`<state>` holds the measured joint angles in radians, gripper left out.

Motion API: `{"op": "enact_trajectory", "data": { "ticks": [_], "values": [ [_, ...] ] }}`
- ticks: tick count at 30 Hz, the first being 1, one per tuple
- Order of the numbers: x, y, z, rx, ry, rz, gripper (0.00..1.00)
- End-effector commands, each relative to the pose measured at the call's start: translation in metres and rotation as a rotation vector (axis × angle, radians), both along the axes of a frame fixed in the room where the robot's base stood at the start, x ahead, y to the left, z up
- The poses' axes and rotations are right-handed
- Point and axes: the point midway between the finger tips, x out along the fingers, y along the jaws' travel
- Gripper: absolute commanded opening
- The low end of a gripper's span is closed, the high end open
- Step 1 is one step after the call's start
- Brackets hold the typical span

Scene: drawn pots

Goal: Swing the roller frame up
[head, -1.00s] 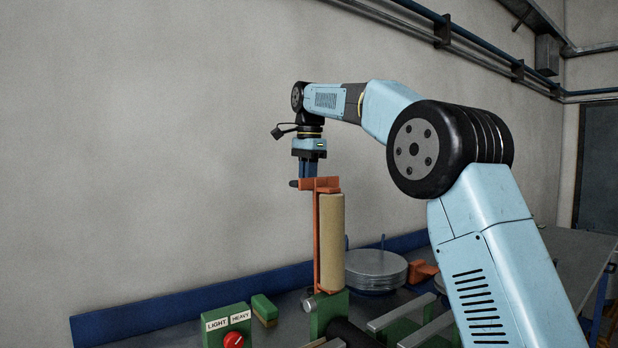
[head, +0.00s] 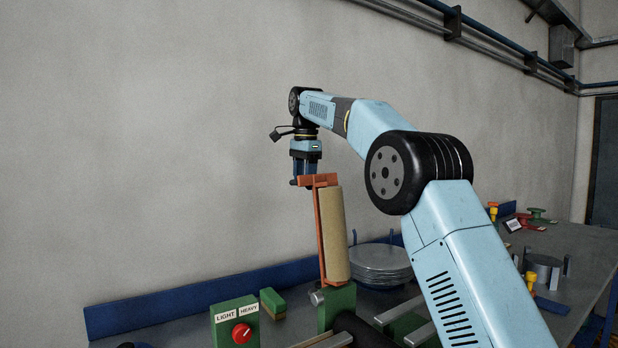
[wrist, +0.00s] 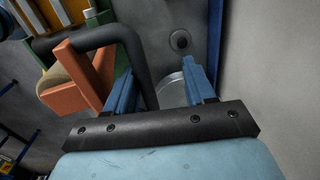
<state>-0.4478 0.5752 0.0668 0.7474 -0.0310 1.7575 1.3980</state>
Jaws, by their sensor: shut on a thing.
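The roller frame (head: 320,236) is an orange bracket holding a cream roller (head: 335,232). It stands nearly upright on a green base (head: 338,304), its top leaning slightly left. My gripper (head: 304,182) is at the frame's top left end, pointing down. In the wrist view the orange frame (wrist: 75,88) is left of my gripper (wrist: 163,92), and its dark bent handle (wrist: 138,62) runs in between the blue fingers. The gripper is shut on this handle. The exact contact is partly hidden.
A green box with a red knob (head: 241,333), labelled LIGHT and HEAVY, and a green block (head: 273,302) stand left of the base. Stacked grey discs (head: 382,264) sit behind the roller. The wall is behind the bench, with free air left of the frame.

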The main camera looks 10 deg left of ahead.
Motion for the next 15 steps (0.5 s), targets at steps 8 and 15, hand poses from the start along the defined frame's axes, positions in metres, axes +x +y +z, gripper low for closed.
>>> {"op": "enact_trajectory", "data": {
  "ticks": [8,15],
  "values": [
    [0.0029,0.0102,-0.0133,0.006,0.01,0.01,0.56],
    [0.0038,0.0081,-0.0116,0.005,0.006,0.007,0.58]
  ]
}}
